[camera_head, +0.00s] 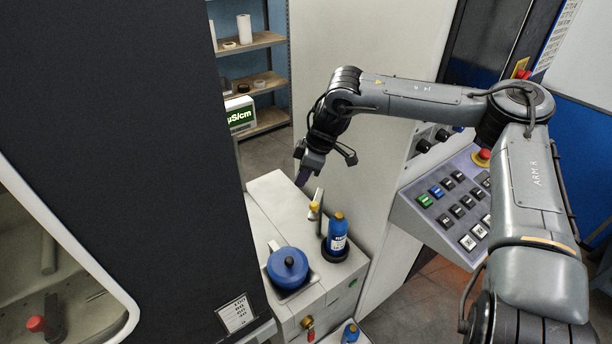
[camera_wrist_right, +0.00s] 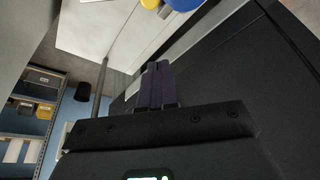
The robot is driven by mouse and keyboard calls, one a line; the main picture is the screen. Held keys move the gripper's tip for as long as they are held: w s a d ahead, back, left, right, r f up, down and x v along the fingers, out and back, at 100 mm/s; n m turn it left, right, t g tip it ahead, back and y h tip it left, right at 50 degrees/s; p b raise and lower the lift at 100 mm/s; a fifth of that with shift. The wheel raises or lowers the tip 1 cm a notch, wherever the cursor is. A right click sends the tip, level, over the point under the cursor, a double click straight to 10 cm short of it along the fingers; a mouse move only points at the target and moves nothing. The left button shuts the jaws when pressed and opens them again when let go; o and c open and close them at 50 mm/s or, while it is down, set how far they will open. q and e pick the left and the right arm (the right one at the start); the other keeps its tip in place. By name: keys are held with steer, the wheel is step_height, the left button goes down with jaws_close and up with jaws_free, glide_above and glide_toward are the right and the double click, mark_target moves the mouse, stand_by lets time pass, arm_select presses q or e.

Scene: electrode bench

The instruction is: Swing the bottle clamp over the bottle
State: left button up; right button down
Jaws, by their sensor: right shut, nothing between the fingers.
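The blue bottle (camera_head: 338,234) with a yellow-brown cap stands upright in a black round holder (camera_head: 336,254) on the pale bench. Just left of it is a pale upright piece with a yellow end (camera_head: 314,207), which looks like the bottle clamp; it stands beside the bottle, not over its cap. My right gripper (camera_head: 302,178) is above and left of the clamp, apart from it, and points down. In the right wrist view its dark purple fingers (camera_wrist_right: 155,86) are together and empty. My left gripper is not in view.
A blue lidded pot (camera_head: 288,265) sits left of the bottle. Another blue bottle (camera_head: 350,333) is lower at the front. A sloped button panel (camera_head: 450,205) stands to the right, and a large dark cabinet (camera_head: 120,130) to the left. The bench's back part is clear.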

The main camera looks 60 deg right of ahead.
mark_target(317, 201)
step_height(317, 201, down, 7)
steer(key=s+p, duration=0.1)
steer(key=shift+d+f, duration=0.2)
steer(key=shift+d, duration=0.05)
stand_by(0.5)
steer(key=shift+s, duration=0.15)
stand_by(0.3)
